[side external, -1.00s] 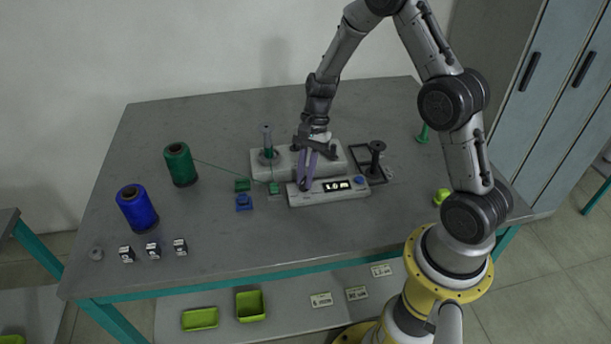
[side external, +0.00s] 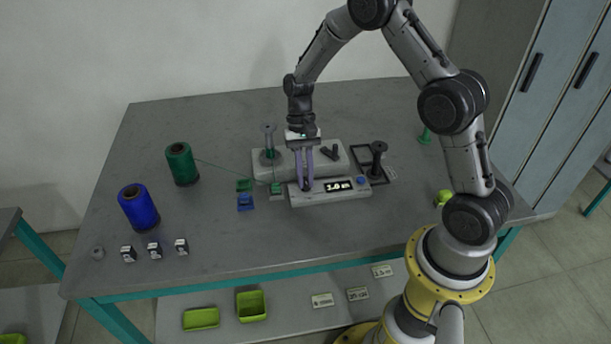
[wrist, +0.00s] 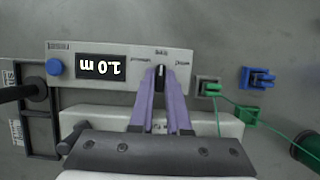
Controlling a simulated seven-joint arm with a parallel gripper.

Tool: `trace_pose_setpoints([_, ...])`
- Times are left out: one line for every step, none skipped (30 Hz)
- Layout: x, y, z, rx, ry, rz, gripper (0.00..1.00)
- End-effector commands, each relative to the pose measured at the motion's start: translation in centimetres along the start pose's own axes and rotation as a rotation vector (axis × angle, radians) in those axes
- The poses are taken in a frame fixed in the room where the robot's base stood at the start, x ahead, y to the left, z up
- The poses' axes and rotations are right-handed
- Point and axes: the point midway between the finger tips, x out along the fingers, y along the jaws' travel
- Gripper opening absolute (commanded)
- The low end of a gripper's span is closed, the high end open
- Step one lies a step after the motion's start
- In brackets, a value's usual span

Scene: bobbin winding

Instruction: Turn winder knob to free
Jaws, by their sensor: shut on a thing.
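The winder's control panel (side external: 316,197) is a pale grey box with a display (side external: 338,186) reading 1.0 m and a round blue button (side external: 361,180). The winder knob (wrist: 160,72) is small and black with a white mark, on the panel beside the display, among small labels too blurred to read surely. My gripper (wrist: 160,80) points down with its purple fingers shut on the knob. In the side view my gripper (side external: 306,186) stands nearly upright over the panel's left part, and its fingers largely hide the knob.
The winder body (side external: 330,166) stands behind the panel, with a spindle (side external: 269,142) and a dark crank handle (side external: 330,152). A thread runs from the green spool (side external: 182,164) toward it. A blue spool (side external: 138,207) stands further left. Green and blue clips (side external: 244,201) sit left of the panel.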

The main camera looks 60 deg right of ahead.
Motion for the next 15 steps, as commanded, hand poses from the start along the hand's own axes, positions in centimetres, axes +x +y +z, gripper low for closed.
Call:
trace_pose_setpoints([-0.09, -0.02, 0.02, -0.005, 0.001, 0.001, 0.0])
trace_pose_setpoints([-0.09, -0.02, 0.02, -0.007, 0.001, 0.002, 0.0])
trace_pose_setpoints([-0.09, -0.02, 0.02, -0.009, 0.0, 0.003, 0.0])
trace_pose_setpoints([-0.1, -0.03, 0.02, -0.01, 0.001, 0.003, 0.0])
trace_pose_setpoints([-0.1, -0.02, 0.03, -0.01, 0.0, 0.003, 0.0])
trace_pose_setpoints([-0.1, -0.02, 0.03, -0.01, 0.0, 0.003, 0.0])
trace_pose_setpoints([-0.1, -0.02, 0.03, -0.01, 0.0, 0.003, 0.0])
trace_pose_setpoints([-0.1, -0.02, 0.02, -0.01, 0.0, 0.003, 0.0])
trace_pose_setpoints([-0.1, -0.02, 0.03, -0.009, 0.0, 0.003, 0.0])
trace_pose_setpoints([-0.1, -0.02, 0.03, -0.009, 0.0, 0.003, 0.0])
trace_pose_setpoints([-0.1, -0.03, 0.03, -0.009, 0.0, 0.003, 0.0])
trace_pose_setpoints([-0.1, -0.02, 0.03, -0.009, 0.0, 0.003, 0.0])
trace_pose_setpoints([-0.1, -0.02, 0.03, -0.009, 0.001, 0.003, 0.17])
trace_pose_setpoints([-0.1, -0.02, 0.03, -0.008, 0.0, 0.003, 0.22])
trace_pose_setpoints([-0.1, -0.02, 0.03, -0.008, 0.0, 0.003, 0.29])
